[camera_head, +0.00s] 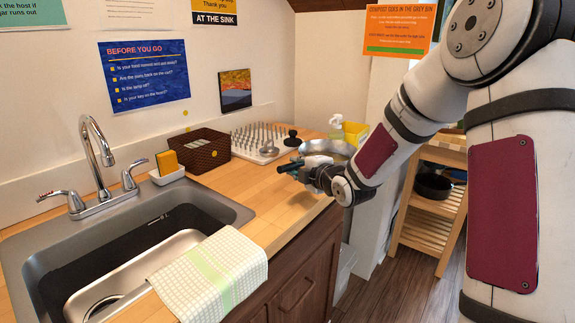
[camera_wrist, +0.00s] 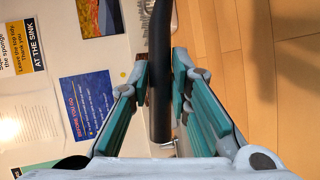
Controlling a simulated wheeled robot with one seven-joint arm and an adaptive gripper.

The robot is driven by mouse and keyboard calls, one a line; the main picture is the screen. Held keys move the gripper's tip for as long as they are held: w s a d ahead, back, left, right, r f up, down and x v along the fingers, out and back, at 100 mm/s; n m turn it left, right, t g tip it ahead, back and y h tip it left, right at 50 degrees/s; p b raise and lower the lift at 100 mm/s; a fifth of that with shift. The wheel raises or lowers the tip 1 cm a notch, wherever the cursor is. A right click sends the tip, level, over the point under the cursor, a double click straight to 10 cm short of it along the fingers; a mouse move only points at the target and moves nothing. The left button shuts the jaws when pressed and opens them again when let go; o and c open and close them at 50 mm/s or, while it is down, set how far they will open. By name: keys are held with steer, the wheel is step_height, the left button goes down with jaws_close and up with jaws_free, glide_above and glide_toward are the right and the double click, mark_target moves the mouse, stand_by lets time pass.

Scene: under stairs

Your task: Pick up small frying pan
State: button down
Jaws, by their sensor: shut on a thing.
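My gripper (camera_head: 291,167) is over the front right part of the wooden counter. In the wrist view its teal fingers (camera_wrist: 170,110) are closed on a long dark handle (camera_wrist: 160,60), which looks like the small frying pan's. The handle runs up out of the top of that view, so the pan's body is not seen there. In the head view a silvery round pan or bowl (camera_head: 332,148) shows just behind my gripper, partly hidden by it. I cannot tell whether it joins the handle.
A drying rack (camera_head: 252,140) with a ladle and a brown basket (camera_head: 203,152) stand by the wall. The sink (camera_head: 215,208) is at the left, with a checked towel (camera_head: 214,272) on its front edge. A wooden cart (camera_head: 420,215) at the right holds a dark pan (camera_head: 433,186).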

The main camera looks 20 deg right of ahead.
steer(key=s+d+r, duration=0.1)
steer(key=s+d, duration=0.4)
steer(key=s, duration=0.2)
steer(key=shift+s, duration=0.2)
stand_by(0.5)
